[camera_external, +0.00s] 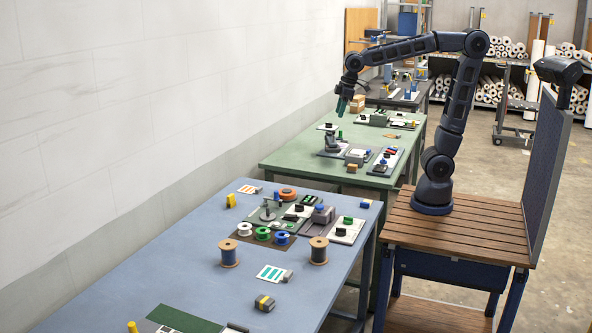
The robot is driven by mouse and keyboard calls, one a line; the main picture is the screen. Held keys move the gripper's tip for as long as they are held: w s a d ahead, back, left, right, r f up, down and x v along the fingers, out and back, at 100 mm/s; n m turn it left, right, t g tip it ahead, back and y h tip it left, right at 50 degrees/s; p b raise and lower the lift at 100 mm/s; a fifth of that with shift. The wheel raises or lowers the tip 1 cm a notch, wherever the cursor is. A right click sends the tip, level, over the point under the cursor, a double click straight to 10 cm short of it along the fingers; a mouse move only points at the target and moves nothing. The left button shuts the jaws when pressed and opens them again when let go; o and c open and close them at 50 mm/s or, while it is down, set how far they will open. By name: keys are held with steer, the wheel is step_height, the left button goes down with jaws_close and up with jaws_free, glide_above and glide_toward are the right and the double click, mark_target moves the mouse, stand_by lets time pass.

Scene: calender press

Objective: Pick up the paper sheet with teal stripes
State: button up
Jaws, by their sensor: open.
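The paper sheet with teal stripes (271,273) lies flat on the blue table, at the near middle. A small grey object (287,276) touches or overlaps its right edge; I cannot tell which. My gripper (342,107) is open and points down above the green table, well behind and above the sheet. Nothing shows between its fingers, though they are small in this view.
Two thread spools, one on the left (229,253) and one on the right (318,251), stand behind the sheet. A grey and yellow block (265,303) is in front of it. An orange-striped sheet (249,189) lies farther back. The blue table (170,270) is clear to the left.

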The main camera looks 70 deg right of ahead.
steer(key=w+a+f+n, duration=0.1)
steer(key=w+a, duration=0.2)
steer(key=a, duration=0.3)
steer(key=w+a+f+n+g, duration=0.1)
steer(key=w+a+n, duration=0.1)
steer(key=a, duration=0.4)
steer(key=w+a+f+n, duration=0.1)
steer(key=w+a, duration=0.2)
steer(key=a, duration=0.3)
steer(key=n+g+h, duration=0.2)
steer(key=n, duration=0.6)
glide_above(288, 273)
steer(key=a, duration=0.2)
step_height(288, 273, down, 26)
steer(key=shift+d+f, duration=0.3)
steer(key=shift+f, duration=1.35)
steer(key=shift+d+f, duration=0.35)
steer(key=shift+f, duration=1.25)
steer(key=shift+d+f, duration=0.3)
steer(key=shift+f, duration=1.35)
jaws_close()
